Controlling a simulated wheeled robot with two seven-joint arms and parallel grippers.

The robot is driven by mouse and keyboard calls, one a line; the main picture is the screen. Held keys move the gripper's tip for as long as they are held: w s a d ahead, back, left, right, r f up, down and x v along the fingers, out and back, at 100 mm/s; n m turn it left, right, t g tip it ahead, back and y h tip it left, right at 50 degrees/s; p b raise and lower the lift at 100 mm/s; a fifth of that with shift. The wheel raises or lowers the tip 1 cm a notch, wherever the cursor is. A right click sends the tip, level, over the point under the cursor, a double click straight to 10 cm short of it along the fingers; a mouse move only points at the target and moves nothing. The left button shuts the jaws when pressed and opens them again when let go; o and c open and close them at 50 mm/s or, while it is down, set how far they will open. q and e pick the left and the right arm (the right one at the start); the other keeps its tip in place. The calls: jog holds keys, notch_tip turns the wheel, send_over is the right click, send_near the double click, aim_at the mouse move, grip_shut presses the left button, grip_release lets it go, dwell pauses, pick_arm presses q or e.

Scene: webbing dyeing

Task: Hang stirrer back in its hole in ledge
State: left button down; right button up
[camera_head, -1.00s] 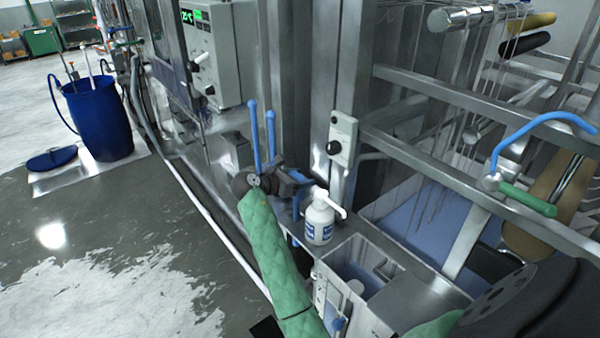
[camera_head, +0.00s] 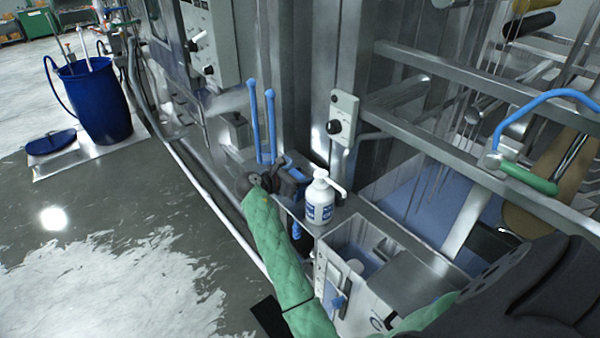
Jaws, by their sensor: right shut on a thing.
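My right gripper (camera_head: 287,178) is at the end of the green-sleeved arm, beside the ledge (camera_head: 352,211) of the machine. It is shut on the stirrer, which is mostly hidden by the dark gripper and wrist. Some blue shows at the fingers, but I cannot tell how much of it is the stirrer. Two upright blue rods (camera_head: 271,125) stand just behind the gripper; I cannot tell whether either touches it. The hole in the ledge is not visible from here. My left gripper is not in view.
A white pump bottle (camera_head: 320,203) stands on the ledge close to the right of the gripper. A bath with a grey rim (camera_head: 395,262) lies in front. A control box (camera_head: 342,118) and metal rails are behind.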

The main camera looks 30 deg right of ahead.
jog(key=shift+f, duration=0.25)
jog(key=o, duration=1.4)
jog(key=shift+o, duration=0.2)
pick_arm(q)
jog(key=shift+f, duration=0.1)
pick_arm(e)
jog(key=shift+a+b, duration=0.45)
jog(key=shift+a, duration=0.1)
jog(key=b+v, duration=0.2)
jog(key=v, duration=0.1)
jog(key=shift+a, duration=0.25)
jog(key=shift+b+v, duration=0.4)
jog(key=shift+v, duration=0.8)
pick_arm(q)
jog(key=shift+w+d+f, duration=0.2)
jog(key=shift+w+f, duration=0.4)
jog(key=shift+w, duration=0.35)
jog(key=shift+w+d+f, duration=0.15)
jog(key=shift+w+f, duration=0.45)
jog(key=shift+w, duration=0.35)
pick_arm(e)
jog(key=shift+s+a+r, duration=0.1)
jog(key=shift+a+r, duration=0.2)
jog(key=shift+r, duration=0.05)
